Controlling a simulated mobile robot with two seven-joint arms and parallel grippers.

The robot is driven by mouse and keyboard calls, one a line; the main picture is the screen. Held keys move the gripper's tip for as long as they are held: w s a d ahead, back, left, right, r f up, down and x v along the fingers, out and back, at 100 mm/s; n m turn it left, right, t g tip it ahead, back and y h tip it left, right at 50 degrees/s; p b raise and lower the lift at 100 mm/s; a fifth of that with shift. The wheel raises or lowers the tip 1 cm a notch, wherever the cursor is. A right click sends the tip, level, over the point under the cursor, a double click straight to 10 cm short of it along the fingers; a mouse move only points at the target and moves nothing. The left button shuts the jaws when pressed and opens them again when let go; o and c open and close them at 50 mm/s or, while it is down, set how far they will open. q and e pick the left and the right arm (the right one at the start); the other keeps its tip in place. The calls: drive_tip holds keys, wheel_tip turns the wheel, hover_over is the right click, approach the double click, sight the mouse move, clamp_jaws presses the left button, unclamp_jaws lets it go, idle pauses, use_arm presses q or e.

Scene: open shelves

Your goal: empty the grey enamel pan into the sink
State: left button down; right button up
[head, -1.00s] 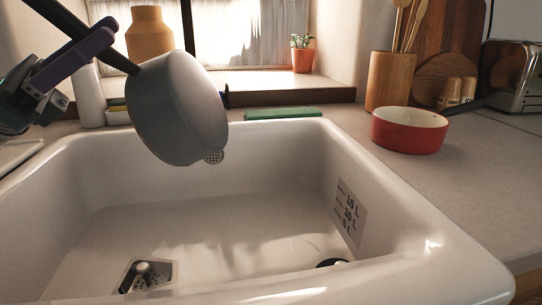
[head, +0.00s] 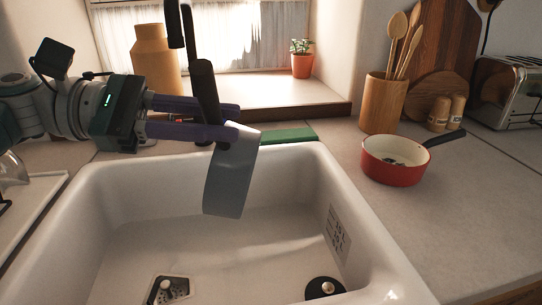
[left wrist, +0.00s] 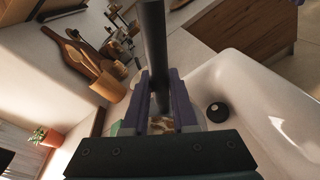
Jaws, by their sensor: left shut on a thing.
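The grey enamel pan (head: 232,180) hangs steeply tilted, nearly on edge, above the sink (head: 115,205), with its dark handle (head: 205,85) pointing up. My left gripper (head: 226,121) is shut on that handle. The left wrist view shows the handle (left wrist: 153,55) between the purple fingers (left wrist: 160,108). The pan's inside is hidden in the head view, so I cannot tell what it holds. A small brownish patch shows between the fingers in the wrist view, unclear what it is. No falling contents are visible. My right gripper is out of view.
A red pan (head: 393,172) with dark bits inside stands on the counter (head: 440,215) right of the sink. A utensil holder (head: 382,103), shakers and toaster (head: 508,90) stand behind it. A tan vase (head: 155,60) and potted plant (head: 302,62) are by the window.

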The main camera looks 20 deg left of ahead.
use_arm(q)
drive_tip(key=w+d+f+g+y+b, duration=0.1)
drive_tip(key=w+d+f+y+b, duration=0.1)
drive_tip(key=d+f+y+b, duration=0.2)
drive_tip(key=w+d+f+m+g+y+b, duration=0.1)
drive_tip(key=w+d+f+g+y+b, duration=0.1)
drive_tip(key=d+f+y+b, duration=0.3)
drive_tip(key=w+d+f+g+y+b, duration=0.2)
drive_tip(key=d+f+y+b, duration=0.3)
drive_tip(key=d, duration=0.6)
drive_tip(key=shift+w+d+f+m+b, duration=0.15)
drive_tip(key=shift+w+d+m+b, duration=0.2)
drive_tip(key=shift+b, duration=0.4)
drive_tip(key=shift+s+a, duration=0.15)
idle(0.8)
